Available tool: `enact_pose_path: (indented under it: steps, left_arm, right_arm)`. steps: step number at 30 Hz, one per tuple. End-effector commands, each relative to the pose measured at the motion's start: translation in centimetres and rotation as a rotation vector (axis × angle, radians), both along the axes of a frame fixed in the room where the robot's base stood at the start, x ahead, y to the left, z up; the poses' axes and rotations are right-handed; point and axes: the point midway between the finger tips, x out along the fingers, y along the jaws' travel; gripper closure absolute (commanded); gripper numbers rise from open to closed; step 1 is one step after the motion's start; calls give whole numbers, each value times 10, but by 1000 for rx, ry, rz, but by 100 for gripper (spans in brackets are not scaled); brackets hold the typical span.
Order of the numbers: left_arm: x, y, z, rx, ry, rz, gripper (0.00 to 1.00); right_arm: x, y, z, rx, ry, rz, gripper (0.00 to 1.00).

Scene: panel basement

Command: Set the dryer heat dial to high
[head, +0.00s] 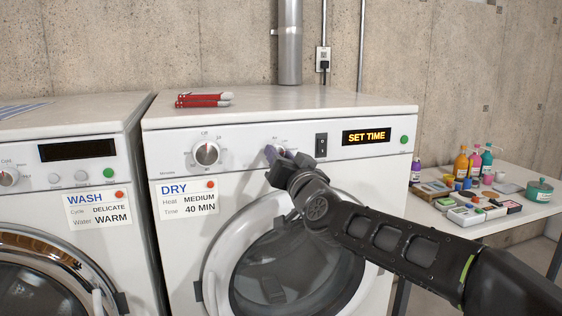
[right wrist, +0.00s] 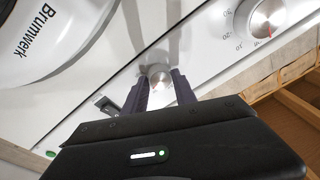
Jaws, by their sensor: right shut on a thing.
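The dryer (head: 290,122) is the white machine on the right, its display (head: 366,136) lit with "SET TIME". Its heat dial (right wrist: 160,77) is the smaller silver knob on the panel. My right gripper (head: 277,157) is at this dial, with its two dark fingers on either side of the knob, shut on it. In the head view the gripper covers most of the dial, and its pointer cannot be read. The larger time dial (head: 206,153) is to its left, with a red pointer mark. It also shows in the right wrist view (right wrist: 266,16). My left gripper is not in view.
A black rocker switch (head: 321,145) is close right of the heat dial. A card (head: 187,197) reads "DRY, Heat MEDIUM, Time 40 MIN". The washer (head: 75,150) stands at left. A side table (head: 510,215) with bottles is at right. Red-handled tools (head: 204,99) lie on top.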

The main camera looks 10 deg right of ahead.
Motion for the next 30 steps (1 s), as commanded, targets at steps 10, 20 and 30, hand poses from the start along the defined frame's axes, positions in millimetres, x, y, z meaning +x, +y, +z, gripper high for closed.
enact_pose_path:
  steps: [10, 20, 30]
  left_arm:
    - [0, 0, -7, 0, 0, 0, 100]
    - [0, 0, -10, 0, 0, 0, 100]
    - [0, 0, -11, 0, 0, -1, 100]
  right_arm:
    - [0, 2, -2, 328, 23, 1, 100]
    - [0, 2, -1, 640, 42, 1, 100]
    - [0, 3, -1, 885, 59, 1, 100]
